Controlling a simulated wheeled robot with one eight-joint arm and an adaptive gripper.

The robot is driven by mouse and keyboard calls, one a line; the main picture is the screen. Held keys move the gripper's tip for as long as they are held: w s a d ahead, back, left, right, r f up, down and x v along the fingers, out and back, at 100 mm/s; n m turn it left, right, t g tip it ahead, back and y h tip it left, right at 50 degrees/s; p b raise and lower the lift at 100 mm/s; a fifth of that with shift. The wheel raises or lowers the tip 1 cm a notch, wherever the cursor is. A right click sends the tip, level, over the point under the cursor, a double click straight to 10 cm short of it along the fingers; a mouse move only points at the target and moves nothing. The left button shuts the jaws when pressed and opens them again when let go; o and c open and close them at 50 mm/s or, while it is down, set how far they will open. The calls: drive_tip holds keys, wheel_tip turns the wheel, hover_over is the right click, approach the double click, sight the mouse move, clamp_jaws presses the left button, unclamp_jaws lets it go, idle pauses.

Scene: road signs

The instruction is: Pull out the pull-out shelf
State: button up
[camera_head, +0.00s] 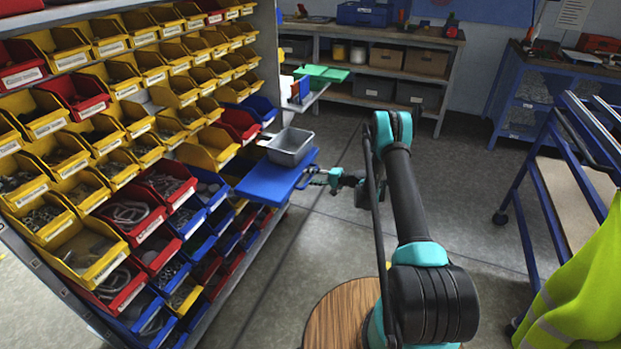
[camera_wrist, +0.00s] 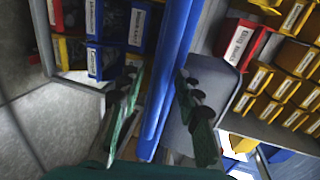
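The blue pull-out shelf (camera_head: 262,187) sticks out from the right side of the bin rack, low down, with a grey bin (camera_head: 290,147) on it. My gripper (camera_head: 312,177) is at the shelf's outer right edge. In the wrist view, the shelf (camera_wrist: 168,75) is a blue slab seen edge-on, running between the two fingers of my gripper (camera_wrist: 158,85). The fingers are apart, one on each side of the slab. A gap shows on the left side; contact on the right side is unclear. The grey bin (camera_wrist: 205,85) is right of the slab there.
The rack of yellow, red and blue labelled bins (camera_head: 130,120) fills the left. A green tray (camera_head: 320,72) juts out behind the shelf. A blue-framed trolley (camera_head: 560,170) and a yellow vest (camera_head: 585,285) stand right.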

drive_tip(key=v, duration=1.2)
idle(0.3)
drive_tip(key=s+d+r+n+g+h, duration=0.15)
drive_tip(key=s+r+h, duration=0.55)
drive_tip(key=s+r, duration=1)
drive_tip(key=s+d+r+n+h, duration=0.1)
drive_tip(key=s+d+h, duration=0.2)
drive_tip(key=s, duration=1)
drive_tip(key=s+d+r+n+h, duration=0.1)
drive_tip(key=s+d+h, duration=0.3)
drive_tip(key=s, duration=1)
drive_tip(key=d, duration=0.3)
drive_tip(key=shift+d+h, duration=0.25)
drive_tip(key=shift+h, duration=0.05)
